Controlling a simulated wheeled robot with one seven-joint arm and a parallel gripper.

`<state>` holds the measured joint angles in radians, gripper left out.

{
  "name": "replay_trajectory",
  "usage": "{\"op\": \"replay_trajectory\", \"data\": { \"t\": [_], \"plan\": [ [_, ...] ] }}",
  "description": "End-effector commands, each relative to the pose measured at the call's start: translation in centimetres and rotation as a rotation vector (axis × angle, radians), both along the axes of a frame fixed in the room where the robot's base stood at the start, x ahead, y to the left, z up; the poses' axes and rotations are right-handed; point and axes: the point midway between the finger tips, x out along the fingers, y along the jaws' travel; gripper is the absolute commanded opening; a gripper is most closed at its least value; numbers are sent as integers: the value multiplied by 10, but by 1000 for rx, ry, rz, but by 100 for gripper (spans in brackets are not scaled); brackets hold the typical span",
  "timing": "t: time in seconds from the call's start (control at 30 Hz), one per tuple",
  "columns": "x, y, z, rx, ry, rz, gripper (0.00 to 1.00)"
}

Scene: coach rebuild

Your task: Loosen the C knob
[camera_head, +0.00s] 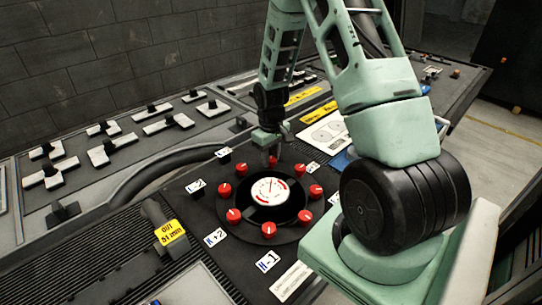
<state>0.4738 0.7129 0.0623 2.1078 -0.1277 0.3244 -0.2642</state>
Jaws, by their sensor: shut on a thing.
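Several red knobs stand in a ring around a round white-faced gauge (270,190) on a dark panel. My gripper (270,153) comes down from above at the far side of the ring and is shut on the far red knob (272,162). The fingers cover part of that knob. Other red knobs stand free, such as the far-left knob (241,169), the far-right knob (300,169) and the near knob (268,230). The small white tags around the ring are too small to read surely, so I cannot tell which knob is marked C.
A yellow tag (169,232) hangs on a lever at the left. Several black-and-white switches (168,123) fill the sloped console behind. My arm covers much of the right side. A brick wall (100,55) stands at the back left.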

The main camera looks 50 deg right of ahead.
Motion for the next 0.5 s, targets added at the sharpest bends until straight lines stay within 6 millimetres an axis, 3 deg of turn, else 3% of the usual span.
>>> {"op": "replay_trajectory", "data": {
  "t": [0.17, 0.2, 0.27, 0.5],
  "plan": [
    [0, 0, 0, -1, -1, 1, 9],
    [0, 0, 0, -1, -1, 1, 37],
    [0, 0, 0, -1, -1, 1, 53],
    [0, 0, 0, 0, 0, 0, 53]
  ]
}}
